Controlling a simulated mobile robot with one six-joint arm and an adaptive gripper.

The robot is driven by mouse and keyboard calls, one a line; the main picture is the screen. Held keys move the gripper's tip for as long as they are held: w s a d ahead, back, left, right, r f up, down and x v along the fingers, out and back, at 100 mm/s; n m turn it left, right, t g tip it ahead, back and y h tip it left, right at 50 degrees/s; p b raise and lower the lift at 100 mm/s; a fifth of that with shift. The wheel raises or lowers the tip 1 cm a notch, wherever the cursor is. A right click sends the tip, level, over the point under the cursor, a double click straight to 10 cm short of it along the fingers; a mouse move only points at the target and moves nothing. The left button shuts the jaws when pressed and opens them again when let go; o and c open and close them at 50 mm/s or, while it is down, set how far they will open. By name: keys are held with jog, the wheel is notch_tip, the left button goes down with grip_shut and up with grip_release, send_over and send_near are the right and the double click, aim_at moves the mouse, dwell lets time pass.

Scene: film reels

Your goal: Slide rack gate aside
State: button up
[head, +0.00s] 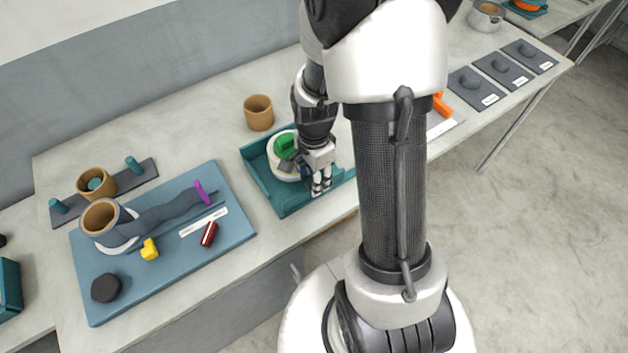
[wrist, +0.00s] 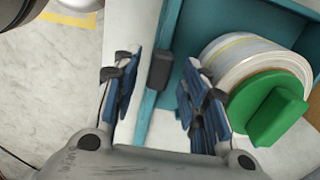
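The teal rack (head: 262,184) is an open tray on the bench in the head view, with a reel (head: 284,170) in it. The reel is white with a green handle (wrist: 268,112), which shows at the right of the wrist view. My gripper (head: 320,188) is over the rack's front side. In the wrist view its fingers are apart, one on each side of the strip and knob; I cannot tell whether they touch.
A blue mat (head: 180,262) with small parts lies left of the rack. A tan cup (head: 258,112) stands behind it. Dark labelled plates (head: 502,68) lie at the far right. My arm hides part of the bench and the rack's right side.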

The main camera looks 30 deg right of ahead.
jog(key=shift+f, duration=0.5)
grip_shut()
dwell(0.5)
